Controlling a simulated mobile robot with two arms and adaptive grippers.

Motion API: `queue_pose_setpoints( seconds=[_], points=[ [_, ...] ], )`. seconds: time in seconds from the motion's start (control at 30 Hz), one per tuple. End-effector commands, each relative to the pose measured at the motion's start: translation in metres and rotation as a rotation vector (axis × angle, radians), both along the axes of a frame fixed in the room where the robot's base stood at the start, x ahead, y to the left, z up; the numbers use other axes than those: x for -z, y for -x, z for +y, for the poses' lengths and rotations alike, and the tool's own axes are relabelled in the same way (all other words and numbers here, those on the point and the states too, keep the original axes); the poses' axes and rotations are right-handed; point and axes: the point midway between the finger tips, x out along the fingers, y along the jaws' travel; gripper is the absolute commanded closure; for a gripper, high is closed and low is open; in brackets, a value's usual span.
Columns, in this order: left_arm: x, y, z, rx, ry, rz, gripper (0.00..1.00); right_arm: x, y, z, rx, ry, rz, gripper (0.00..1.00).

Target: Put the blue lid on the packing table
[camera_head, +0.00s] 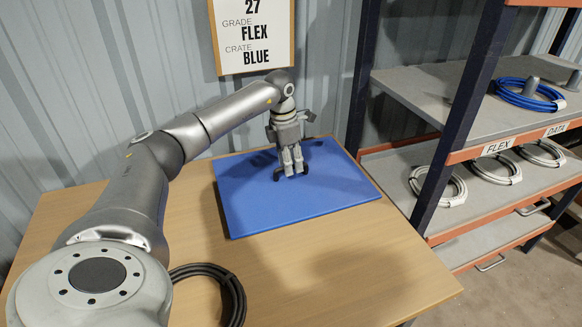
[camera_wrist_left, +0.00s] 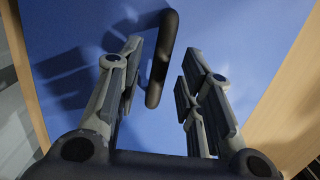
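The flat blue lid (camera_head: 325,190) lies on the wooden table, with a dark handle (camera_head: 277,174) on its top. My left gripper (camera_head: 291,172) points down over the lid, at the handle. In the left wrist view its fingers (camera_wrist_left: 165,95) are open and apart. The dark handle (camera_wrist_left: 163,60) reaches between them, nearer the left finger, and does not look gripped. The blue lid surface (camera_wrist_left: 240,40) fills most of that view. The gripper hides part of the handle in the head view. My right gripper is not in view.
The wooden table (camera_head: 370,265) has free room in front of the lid. A black cable coil (camera_head: 238,297) lies near its front. A sign (camera_head: 253,38) reads 27, FLEX, BLUE. A shelf rack (camera_head: 450,130) on the right holds white coils (camera_head: 447,188) and a blue coil (camera_head: 530,95).

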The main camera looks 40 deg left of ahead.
Motion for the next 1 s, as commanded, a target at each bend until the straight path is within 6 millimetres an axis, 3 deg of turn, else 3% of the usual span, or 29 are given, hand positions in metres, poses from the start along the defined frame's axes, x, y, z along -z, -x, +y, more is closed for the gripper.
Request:
queue_pose_setpoints(
  seconds=[0.2, 0.4, 0.6, 1.0],
  points=[
    [-0.050, 0.004, 0.003, 0.000, -0.001, -0.006, 0.66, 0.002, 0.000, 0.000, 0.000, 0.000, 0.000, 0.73],
    [-0.083, 0.008, 0.005, 0.000, -0.001, -0.003, 0.66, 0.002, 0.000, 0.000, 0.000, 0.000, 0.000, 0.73],
    [-0.097, 0.010, 0.006, 0.000, -0.001, 0.000, 0.66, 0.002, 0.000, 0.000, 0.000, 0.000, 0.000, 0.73],
    [-0.097, 0.010, 0.006, 0.000, 0.000, 0.000, 0.66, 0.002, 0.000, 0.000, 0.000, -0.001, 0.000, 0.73]
  ],
)
